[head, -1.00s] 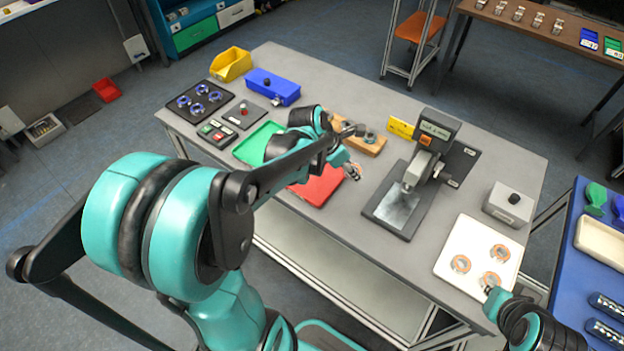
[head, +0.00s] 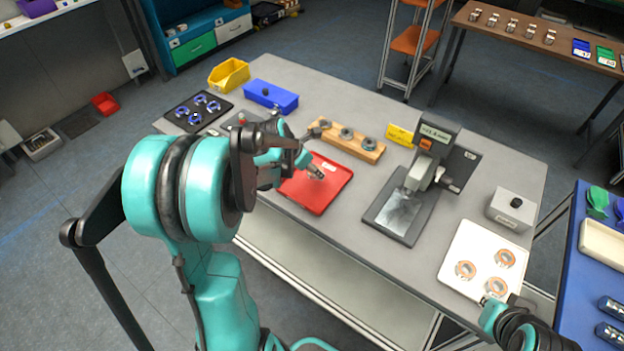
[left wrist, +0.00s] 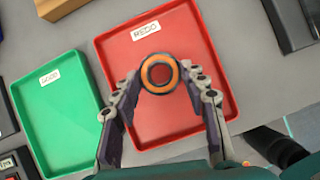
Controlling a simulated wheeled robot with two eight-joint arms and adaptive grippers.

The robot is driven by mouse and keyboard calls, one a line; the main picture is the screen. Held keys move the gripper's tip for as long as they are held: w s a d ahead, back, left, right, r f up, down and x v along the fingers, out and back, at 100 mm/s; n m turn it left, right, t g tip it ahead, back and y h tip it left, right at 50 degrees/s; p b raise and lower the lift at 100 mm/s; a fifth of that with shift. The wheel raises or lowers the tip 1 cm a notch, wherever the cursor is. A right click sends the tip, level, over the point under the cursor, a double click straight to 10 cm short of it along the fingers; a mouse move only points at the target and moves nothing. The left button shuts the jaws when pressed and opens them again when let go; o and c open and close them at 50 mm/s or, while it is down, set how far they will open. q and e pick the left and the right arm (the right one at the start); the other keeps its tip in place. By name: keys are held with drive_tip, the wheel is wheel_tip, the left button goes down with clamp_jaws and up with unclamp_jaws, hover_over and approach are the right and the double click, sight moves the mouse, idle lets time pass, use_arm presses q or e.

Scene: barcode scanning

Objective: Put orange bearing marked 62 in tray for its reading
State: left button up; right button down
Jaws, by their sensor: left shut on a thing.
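My left gripper (left wrist: 160,82) is shut on an orange-ringed bearing (left wrist: 160,73), held over the red tray (left wrist: 150,122) labelled REDO. In the head view my left gripper (head: 318,174) hangs over the same red tray (head: 305,198); whether the bearing touches the tray floor is unclear. No number on the bearing is readable. A green tray (left wrist: 58,105) labelled GOOD lies left of the red one; my arm hides it in the head view. My right gripper (head: 487,302) is at the near edge of the white tray; its fingers are too small to judge.
The white tray (head: 452,275) bears three orange bearings (head: 465,269). A black-based device with a display (head: 436,133) stands mid-table. A wooden block (head: 362,152) with ringed parts, a blue box (head: 270,96), a yellow bin (head: 229,74) and a grey box (head: 511,208) stand around.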

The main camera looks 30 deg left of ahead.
sight(309, 175)
use_arm(q)
wheel_tip(309, 175, down, 4)
drive_tip(key=shift+r+b, duration=0.15)
drive_tip(key=shift+b, duration=0.6)
drive_tip(key=shift+f, duration=0.3)
drive_tip(key=o, duration=1.4)
drive_tip(key=shift+c, duration=0.2)
drive_tip(key=shift+r, duration=0.15)
